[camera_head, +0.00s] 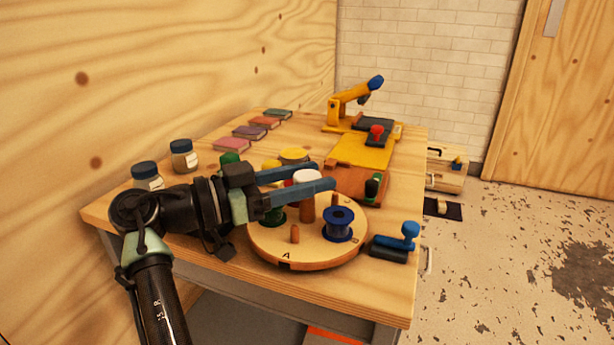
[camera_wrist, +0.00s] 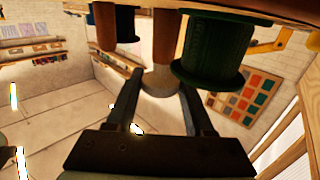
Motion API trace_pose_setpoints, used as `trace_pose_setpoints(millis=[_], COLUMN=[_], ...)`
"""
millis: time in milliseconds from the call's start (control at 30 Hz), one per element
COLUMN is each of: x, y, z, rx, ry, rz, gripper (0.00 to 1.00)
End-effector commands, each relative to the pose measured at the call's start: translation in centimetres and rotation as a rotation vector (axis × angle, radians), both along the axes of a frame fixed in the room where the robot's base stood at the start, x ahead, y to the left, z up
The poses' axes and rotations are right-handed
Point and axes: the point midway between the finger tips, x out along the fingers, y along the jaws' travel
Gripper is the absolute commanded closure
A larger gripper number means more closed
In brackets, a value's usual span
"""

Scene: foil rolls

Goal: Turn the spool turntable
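The spool turntable (camera_head: 270,244), a round wooden disc with letters on its rim, sits near the table's front. It carries brown pegs, a blue spool (camera_head: 338,224) at the right and a green spool (camera_head: 277,214) at the left, partly hidden by my gripper. A brown post with a white top (camera_head: 307,176) stands near its middle. My gripper (camera_head: 326,176) reaches over the disc from the left, its two fingers apart on either side of the white top. In the wrist view the white top (camera_wrist: 160,84) shows between the fingers, beside the green spool (camera_wrist: 208,52); contact cannot be told.
A blue-handled block (camera_head: 392,247) stands right of the disc. Behind are an orange board with a black-and-green handle (camera_head: 372,187), a yellow fixture (camera_head: 360,150) and several small books (camera_head: 249,132). Lidded jars (camera_head: 184,156) stand along the left wall.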

Motion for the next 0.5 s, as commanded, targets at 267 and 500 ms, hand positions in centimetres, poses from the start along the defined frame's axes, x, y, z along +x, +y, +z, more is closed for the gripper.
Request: trace_pose_setpoints(millis=[267, 500], x=[0.00, -0.08], y=[-0.04, 0.33], z=[-0.04, 0.08], rx=[0.000, 0.000], ry=[0.001, 0.000], rz=[0.000, 0.002], gripper=[0.18, 0.18])
